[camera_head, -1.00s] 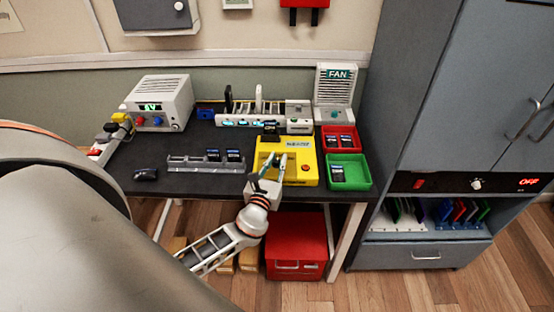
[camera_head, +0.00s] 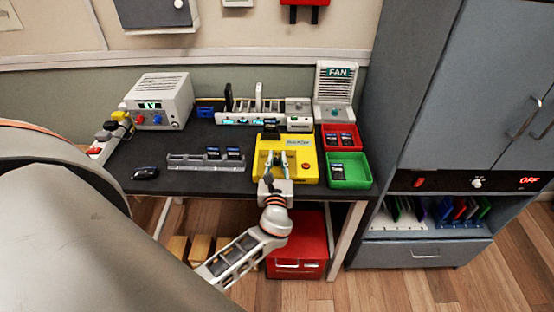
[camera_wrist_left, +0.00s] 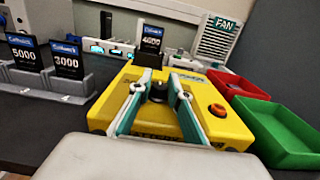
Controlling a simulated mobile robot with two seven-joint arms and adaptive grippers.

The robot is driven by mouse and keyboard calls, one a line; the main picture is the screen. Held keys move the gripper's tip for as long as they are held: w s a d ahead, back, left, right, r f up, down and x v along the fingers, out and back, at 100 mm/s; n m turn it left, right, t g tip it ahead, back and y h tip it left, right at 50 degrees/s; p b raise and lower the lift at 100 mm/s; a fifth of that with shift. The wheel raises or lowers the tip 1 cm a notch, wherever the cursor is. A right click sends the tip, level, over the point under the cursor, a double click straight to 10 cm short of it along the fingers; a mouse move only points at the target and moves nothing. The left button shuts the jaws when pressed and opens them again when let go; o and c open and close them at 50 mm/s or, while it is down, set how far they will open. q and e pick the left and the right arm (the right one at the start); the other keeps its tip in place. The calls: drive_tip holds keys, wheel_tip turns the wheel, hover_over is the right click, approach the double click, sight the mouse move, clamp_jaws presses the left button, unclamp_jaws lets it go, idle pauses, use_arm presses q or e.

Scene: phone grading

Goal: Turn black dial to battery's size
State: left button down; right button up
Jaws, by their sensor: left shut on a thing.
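The yellow tester (camera_head: 308,172) sits near the front edge of the dark desk, with a black dial (camera_wrist_left: 158,91) on its top. My left gripper (camera_head: 283,160) reaches over its front edge. In the left wrist view, its two fingers (camera_wrist_left: 157,90) stand on either side of the dial, shut on it. The dial's pointer and scale are too small or covered to read. A black battery labelled 4000 (camera_wrist_left: 151,39) stands upright in the slot at the tester's back; it also shows in the head view (camera_head: 271,127). My right gripper is not in view.
A grey rack (camera_head: 205,165) left of the tester holds batteries labelled 5000 (camera_wrist_left: 22,52) and 3000 (camera_wrist_left: 67,60). An orange-red button (camera_wrist_left: 217,110) is right of the dial. Red (camera_head: 327,146) and green (camera_head: 365,172) trays stand close on the right.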

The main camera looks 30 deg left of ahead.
use_arm(q)
drive_tip(key=c, duration=1.9)
unclamp_jaws()
drive_tip(key=v, duration=1.2)
drive_tip(key=shift+a, duration=0.1)
drive_tip(key=s+a+f+n+g, duration=0.1)
drive_tip(key=s+a+n+g, duration=0.65)
drive_tip(key=n, duration=0.65)
drive_tip(key=s+d+n+h, duration=0.2)
drive_tip(key=s+n+h, duration=0.3)
drive_tip(key=s+n, duration=0.35)
drive_tip(key=d+f+n+t+h, duration=0.1)
drive_tip(key=d+f+h, duration=0.1)
drive_tip(key=d+f, duration=0.3)
drive_tip(key=d+f+n+t+h, duration=0.1)
drive_tip(key=d+f+h, duration=0.1)
drive_tip(key=d+f, duration=0.3)
drive_tip(key=d+f+n+t+h, duration=0.1)
drive_tip(key=d+f+h, duration=0.1)
drive_tip(key=d+f, duration=0.3)
drive_tip(key=shift+w+f+h, duration=0.1)
drive_tip(key=shift+w+h, duration=0.2)
drive_tip(key=shift+h, duration=0.1)
